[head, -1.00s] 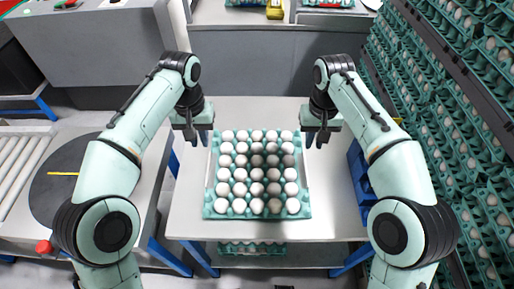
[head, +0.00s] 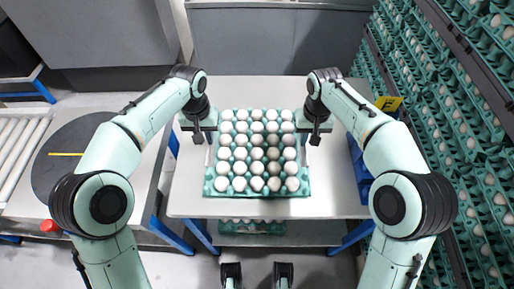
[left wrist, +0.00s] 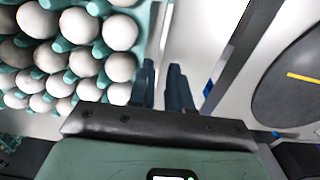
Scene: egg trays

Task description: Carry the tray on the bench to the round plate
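The tray (head: 211,190) lies flat on the bench (head: 335,195), teal and filled with rows of white eggs. My left gripper (head: 210,137) is at its left side, about mid-length. My right gripper (head: 316,138) is at its right side, its fingers pointing down. In the left wrist view the left fingers (left wrist: 164,88) stand apart with a pale gap between them, close to the tray's edge (left wrist: 165,20). Contact cannot be told. The right finger gap is not clear. The round plate (head: 65,175) is a dark disc with a yellow line, left of the bench; it also shows in the left wrist view (left wrist: 300,95).
A roller conveyor (head: 18,140) lies left of the round plate. A red button (head: 48,226) is at its stand's front. Tall stacks of egg trays (head: 455,130) stand on the right, blue crates (head: 361,170) beside the bench. Another egg tray (head: 252,228) sits below the bench top.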

